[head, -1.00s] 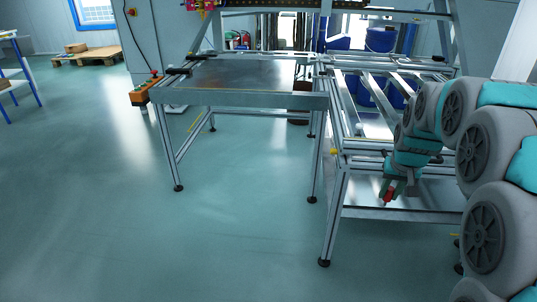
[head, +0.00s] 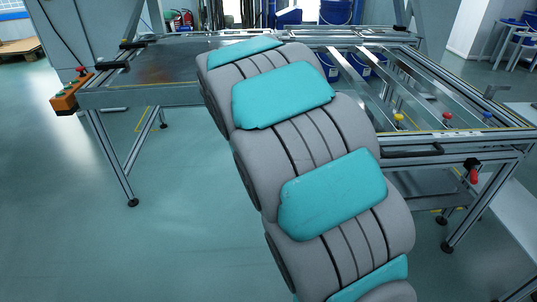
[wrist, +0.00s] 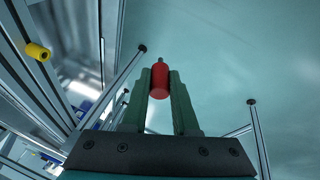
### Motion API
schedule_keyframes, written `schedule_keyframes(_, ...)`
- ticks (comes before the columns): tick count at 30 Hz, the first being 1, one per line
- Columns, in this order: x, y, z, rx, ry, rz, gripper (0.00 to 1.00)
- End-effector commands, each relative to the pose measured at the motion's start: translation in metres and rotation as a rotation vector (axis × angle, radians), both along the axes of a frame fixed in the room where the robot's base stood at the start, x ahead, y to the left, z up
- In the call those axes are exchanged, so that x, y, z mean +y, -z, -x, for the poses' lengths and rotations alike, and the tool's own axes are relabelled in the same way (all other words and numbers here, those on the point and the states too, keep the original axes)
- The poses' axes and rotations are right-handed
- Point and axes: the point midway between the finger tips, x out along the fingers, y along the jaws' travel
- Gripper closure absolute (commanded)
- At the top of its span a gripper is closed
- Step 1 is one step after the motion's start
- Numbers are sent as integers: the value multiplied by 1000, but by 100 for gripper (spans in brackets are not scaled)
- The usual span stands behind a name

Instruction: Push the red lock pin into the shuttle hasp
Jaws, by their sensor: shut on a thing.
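The red lock pin (wrist: 159,82) is a red cylinder with a narrower tip. In the wrist view it sits between the two green fingers of my gripper (wrist: 160,78), which are shut on it. Its tip points away from the palm, with floor behind it. In the head view my arm hides the gripper and the pin. I cannot make out the shuttle hasp for certain. A yellow cylinder (wrist: 38,51) sticks out from a metal rail at the upper left of the wrist view, apart from the gripper.
In the head view the metal frame (head: 465,145) carries yellow (head: 398,118), red (head: 446,115) and blue (head: 487,115) knobs. A red handle (head: 474,177) hangs below a black bracket at its front right. An orange button box (head: 70,95) is left. Open floor lies at front left.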

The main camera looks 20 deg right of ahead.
Motion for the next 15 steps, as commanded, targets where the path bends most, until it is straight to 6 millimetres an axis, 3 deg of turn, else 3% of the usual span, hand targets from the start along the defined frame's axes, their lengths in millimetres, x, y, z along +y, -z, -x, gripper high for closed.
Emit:
schedule_keyframes(1, -10, 16, 5, 10, 13, 67, 100)
schedule_keyframes(8, -49, 41, 12, 58, 104, 393, 100)
schedule_keyframes(15, -78, 44, 8, 144, 192, 744, 100)
